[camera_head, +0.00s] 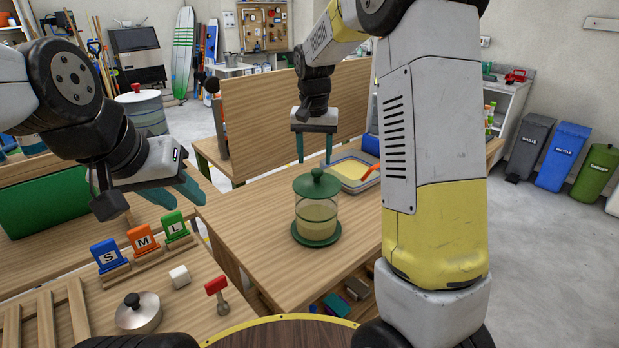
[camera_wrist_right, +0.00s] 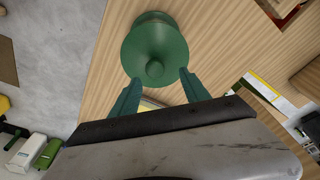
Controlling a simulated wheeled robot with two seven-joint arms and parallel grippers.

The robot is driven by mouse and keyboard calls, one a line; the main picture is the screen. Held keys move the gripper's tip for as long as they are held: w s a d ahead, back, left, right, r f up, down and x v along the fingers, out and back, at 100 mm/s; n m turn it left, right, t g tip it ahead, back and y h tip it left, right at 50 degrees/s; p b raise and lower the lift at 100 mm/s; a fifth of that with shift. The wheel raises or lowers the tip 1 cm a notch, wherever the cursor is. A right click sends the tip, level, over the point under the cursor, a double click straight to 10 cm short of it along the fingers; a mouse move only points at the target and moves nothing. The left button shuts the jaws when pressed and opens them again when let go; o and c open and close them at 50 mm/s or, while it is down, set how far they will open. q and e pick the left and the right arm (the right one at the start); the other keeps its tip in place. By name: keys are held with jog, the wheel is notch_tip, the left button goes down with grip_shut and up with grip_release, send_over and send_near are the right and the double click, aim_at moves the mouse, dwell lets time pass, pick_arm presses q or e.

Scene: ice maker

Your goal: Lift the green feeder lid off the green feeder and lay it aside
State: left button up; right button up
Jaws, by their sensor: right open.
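The green feeder (camera_head: 317,213) stands upright on the wooden table, a clear jar with pale contents on a green base. The green feeder lid (camera_head: 317,186), a round disc with a knob, sits on top of it. In the right wrist view the lid (camera_wrist_right: 155,42) is just beyond the fingertips, with its knob facing the camera. My right gripper (camera_head: 314,160) is open and empty, above and behind the lid; its fingers (camera_wrist_right: 158,78) show apart in the wrist view. My left gripper (camera_head: 187,203) is open and empty, over the left side near the letter blocks.
S, M and L blocks (camera_head: 142,240), a white cube (camera_head: 180,276), a red-topped tool (camera_head: 216,294) and a lidded pot (camera_head: 138,312) stand on the left bench. The table around the feeder is mostly clear.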

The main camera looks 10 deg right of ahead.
aim_at(317, 170)
jog(key=f, duration=0.5)
jog(key=shift+d+f, duration=0.15)
jog(key=shift+d, duration=0.25)
jog(key=shift+c, duration=0.4)
grip_shut()
